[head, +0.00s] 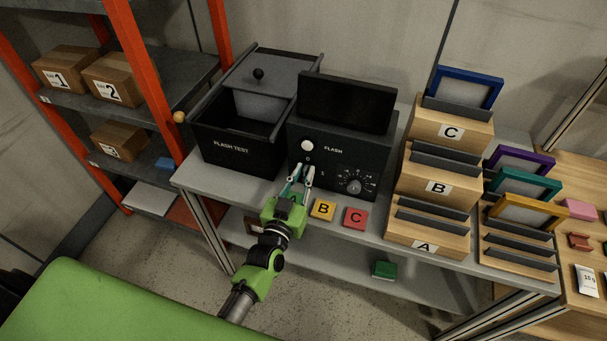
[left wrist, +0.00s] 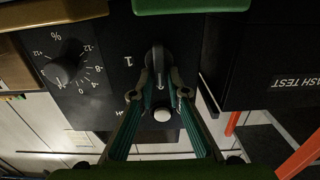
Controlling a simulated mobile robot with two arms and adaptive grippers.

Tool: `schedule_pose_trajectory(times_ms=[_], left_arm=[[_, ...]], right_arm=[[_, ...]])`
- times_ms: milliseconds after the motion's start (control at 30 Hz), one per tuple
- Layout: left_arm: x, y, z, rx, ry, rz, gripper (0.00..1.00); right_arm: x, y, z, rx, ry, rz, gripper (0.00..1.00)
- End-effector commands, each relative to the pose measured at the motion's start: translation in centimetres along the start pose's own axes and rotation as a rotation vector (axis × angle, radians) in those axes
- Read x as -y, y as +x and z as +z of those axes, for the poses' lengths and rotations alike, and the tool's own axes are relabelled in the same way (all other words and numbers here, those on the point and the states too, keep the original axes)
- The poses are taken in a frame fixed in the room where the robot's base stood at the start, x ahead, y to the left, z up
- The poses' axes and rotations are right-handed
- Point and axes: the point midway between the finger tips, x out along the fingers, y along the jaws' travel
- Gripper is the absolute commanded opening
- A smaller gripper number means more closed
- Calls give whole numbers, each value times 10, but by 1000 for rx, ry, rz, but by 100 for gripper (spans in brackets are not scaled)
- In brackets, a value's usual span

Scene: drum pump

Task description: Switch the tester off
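The tester is a black box (head: 375,150) marked FLASH in the middle of the bench. Its front has a white button (head: 307,146), a dial knob (head: 354,186) and a small switch mostly hidden by my gripper in the head view. In the left wrist view, the switch (left wrist: 156,60) is a dark lever beside a "1" mark, with the white button (left wrist: 163,115) and the dial knob (left wrist: 63,70) nearby. My left gripper (head: 302,174) is at the tester's front. Its fingertips (left wrist: 159,92) are apart, one on each side of the switch's line; contact cannot be told.
The FLASH TEST bin (head: 240,147) stands left of the tester, wooden lettered racks (head: 436,188) to its right. A yellow B block (head: 323,210) and a red C block (head: 354,218) lie close to my gripper. A shelf unit (head: 150,90) stands at left.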

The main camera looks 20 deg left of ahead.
Motion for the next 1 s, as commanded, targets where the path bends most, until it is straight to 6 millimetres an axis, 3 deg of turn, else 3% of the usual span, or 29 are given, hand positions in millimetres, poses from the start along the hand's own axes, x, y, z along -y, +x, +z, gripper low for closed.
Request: schedule_pose_trajectory(times_ms=[467,1000], left_arm=[[0,-8,1,2,3,0,26],[0,-108,1,2,3,0,26]], right_arm=[[0,0,1,0,0,0,0],[0,0,0,-1,0,0,0]])
